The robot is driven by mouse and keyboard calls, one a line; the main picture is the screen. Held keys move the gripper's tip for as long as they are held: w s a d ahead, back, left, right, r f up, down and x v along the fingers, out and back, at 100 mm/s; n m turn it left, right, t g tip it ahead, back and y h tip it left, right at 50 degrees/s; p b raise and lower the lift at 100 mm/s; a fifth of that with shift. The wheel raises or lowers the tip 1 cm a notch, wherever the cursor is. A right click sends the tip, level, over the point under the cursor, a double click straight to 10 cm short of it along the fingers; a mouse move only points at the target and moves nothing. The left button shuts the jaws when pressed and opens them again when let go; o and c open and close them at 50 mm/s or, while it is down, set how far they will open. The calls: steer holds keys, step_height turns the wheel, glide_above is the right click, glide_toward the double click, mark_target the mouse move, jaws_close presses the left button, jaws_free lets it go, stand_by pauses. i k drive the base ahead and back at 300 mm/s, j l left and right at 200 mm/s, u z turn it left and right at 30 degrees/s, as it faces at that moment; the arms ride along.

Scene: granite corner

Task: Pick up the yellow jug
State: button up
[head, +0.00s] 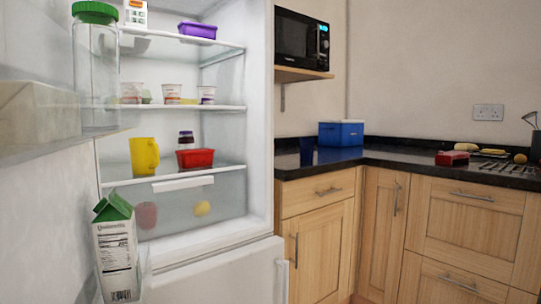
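The yellow jug (144,156) stands upright on the lower glass shelf (225,168) of the open fridge, at the left side. Its handle faces right. A red tub (195,159) and a small dark-lidded jar (186,139) stand to its right, with a gap between the jug and the tub. My gripper is not in view.
The open fridge door at left holds a green-lidded jar (96,70) and a milk carton (116,250). Yogurt pots (172,93) and a purple tub (198,30) are on higher shelves. A blue box (341,133) sits on the dark counter at right.

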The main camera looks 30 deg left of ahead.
mark_target(144, 158)
steer(key=i+l+u, duration=0.35)
steer(key=i, duration=0.2)
steer(key=i+l+u, duration=0.35)
steer(key=i+l, duration=0.15)
steer(key=i+u, duration=0.2)
steer(key=u, duration=0.25)
steer(key=i+u, duration=0.2)
steer(key=u, duration=0.25)
steer(key=i+l+u, duration=0.15)
steer(key=u, duration=0.25)
steer(key=i+l+u, duration=0.15)
steer(key=u, duration=0.3)
steer(key=i+l+u, duration=0.1)
steer(key=l+u, duration=0.2)
steer(key=u, duration=0.15)
